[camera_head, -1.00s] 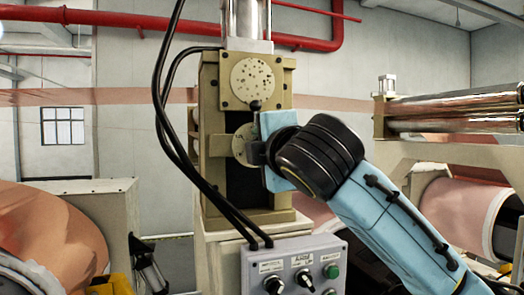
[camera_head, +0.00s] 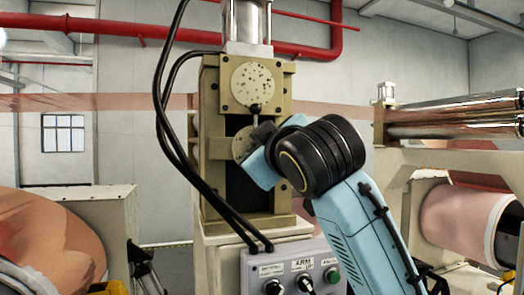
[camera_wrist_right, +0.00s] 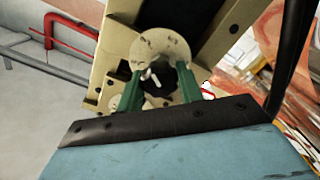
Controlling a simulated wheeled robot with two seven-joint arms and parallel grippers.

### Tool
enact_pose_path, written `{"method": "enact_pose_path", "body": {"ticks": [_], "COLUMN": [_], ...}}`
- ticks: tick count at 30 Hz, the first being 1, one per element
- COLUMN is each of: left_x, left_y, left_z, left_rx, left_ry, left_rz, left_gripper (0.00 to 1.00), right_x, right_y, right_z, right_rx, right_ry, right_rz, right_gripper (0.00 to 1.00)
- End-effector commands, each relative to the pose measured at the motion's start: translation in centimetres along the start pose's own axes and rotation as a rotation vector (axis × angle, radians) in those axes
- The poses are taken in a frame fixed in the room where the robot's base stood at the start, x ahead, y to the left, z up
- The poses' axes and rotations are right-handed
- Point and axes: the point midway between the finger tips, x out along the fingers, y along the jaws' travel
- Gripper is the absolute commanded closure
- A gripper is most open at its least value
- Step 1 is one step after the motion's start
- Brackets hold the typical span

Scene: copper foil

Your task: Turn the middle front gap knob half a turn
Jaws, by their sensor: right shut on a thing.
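The tan machine stand (camera_head: 212,95) rises in the middle of the head view, with a round pitted plate (camera_head: 252,83) high on its front. Below it is a second pale disc (camera_head: 241,145), partly covered by my right gripper (camera_head: 254,142). In the right wrist view that gripper's green fingers (camera_wrist_right: 159,90) reach to the lower rim of a pale disc (camera_wrist_right: 150,43). The gripper is shut on the knob (camera_wrist_right: 160,80), a dark part between the fingers with a small pale pin; its outline is largely hidden. My left gripper is not seen.
A small black ball on a stem (camera_head: 254,108) stands just above the right gripper. Black cables (camera_head: 165,130) hang left of the stand. A control box (camera_head: 293,268) with buttons sits below. Copper rolls (camera_head: 45,240) lie at left and right.

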Motion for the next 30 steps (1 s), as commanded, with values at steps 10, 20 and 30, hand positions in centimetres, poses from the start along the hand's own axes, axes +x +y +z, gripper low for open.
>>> {"method": "enact_pose_path", "body": {"ticks": [10,20,30], "left_x": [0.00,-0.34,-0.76], "left_y": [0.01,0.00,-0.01], "left_z": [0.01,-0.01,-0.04], "left_rx": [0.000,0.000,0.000], "left_ry": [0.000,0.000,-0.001], "left_rz": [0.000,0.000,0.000], "left_gripper": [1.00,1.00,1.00], "right_x": [0.03,0.02,0.01], "right_y": [-0.14,-0.06,-0.04], "right_z": [0.06,0.03,0.04], "right_rx": [0.334,0.640,0.872], "right_ry": [-0.003,-0.002,-0.002], "right_rz": [-0.005,-0.004,-0.003], "right_gripper": [0.86,0.86,0.86]}}
